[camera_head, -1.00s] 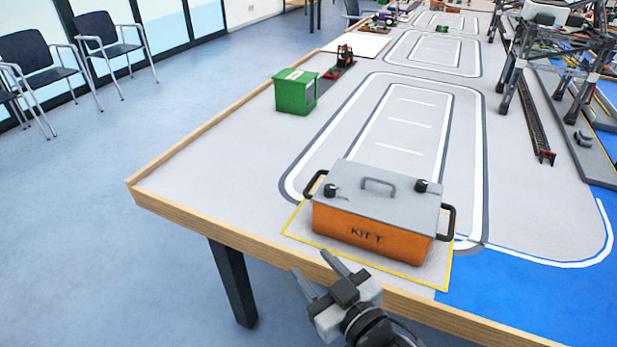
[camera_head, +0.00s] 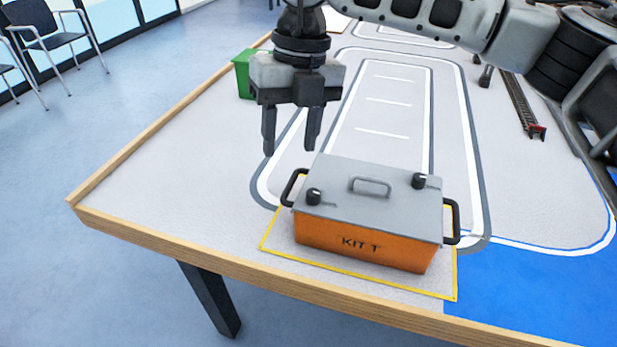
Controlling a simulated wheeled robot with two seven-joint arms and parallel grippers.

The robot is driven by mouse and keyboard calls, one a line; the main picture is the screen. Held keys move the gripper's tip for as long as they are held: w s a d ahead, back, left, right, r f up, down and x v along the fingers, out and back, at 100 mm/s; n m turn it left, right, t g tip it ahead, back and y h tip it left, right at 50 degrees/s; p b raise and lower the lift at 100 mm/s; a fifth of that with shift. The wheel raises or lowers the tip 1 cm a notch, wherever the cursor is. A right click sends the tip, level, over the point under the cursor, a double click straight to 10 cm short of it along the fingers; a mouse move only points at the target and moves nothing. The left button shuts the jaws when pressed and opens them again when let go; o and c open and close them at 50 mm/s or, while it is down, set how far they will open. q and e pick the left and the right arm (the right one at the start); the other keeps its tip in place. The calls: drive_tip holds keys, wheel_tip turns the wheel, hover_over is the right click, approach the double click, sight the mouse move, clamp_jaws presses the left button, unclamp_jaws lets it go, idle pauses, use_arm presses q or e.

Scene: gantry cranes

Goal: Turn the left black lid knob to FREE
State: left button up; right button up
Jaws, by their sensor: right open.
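The orange kit box (camera_head: 365,245) with a grey lid (camera_head: 345,180) sits near the table's front edge. The left black lid knob (camera_head: 314,196) is at the lid's left end; its setting cannot be read. A second black knob (camera_head: 419,181) is at the lid's right end. My right gripper (camera_head: 290,147) hangs fingers down, open and empty. In the picture it is above and slightly left of the left knob, apart from it. My left gripper is not in view.
The lid has a grey handle (camera_head: 370,186) in its middle, and black side handles (camera_head: 451,220) flank the box. A yellow outline (camera_head: 350,273) surrounds it. A green bin (camera_head: 243,76) stands behind my gripper. The table's left part is clear.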

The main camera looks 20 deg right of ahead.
sight(313, 192)
drive_tip(key=w+d+r+m+t+h, duration=0.1)
drive_tip(key=w+d+r+h, duration=0.1)
drive_tip(key=d, duration=0.2)
wheel_tip(313, 192, down, 15)
drive_tip(key=shift+f+p, duration=0.15)
drive_tip(key=shift+p, duration=0.6)
drive_tip(key=c, duration=1)
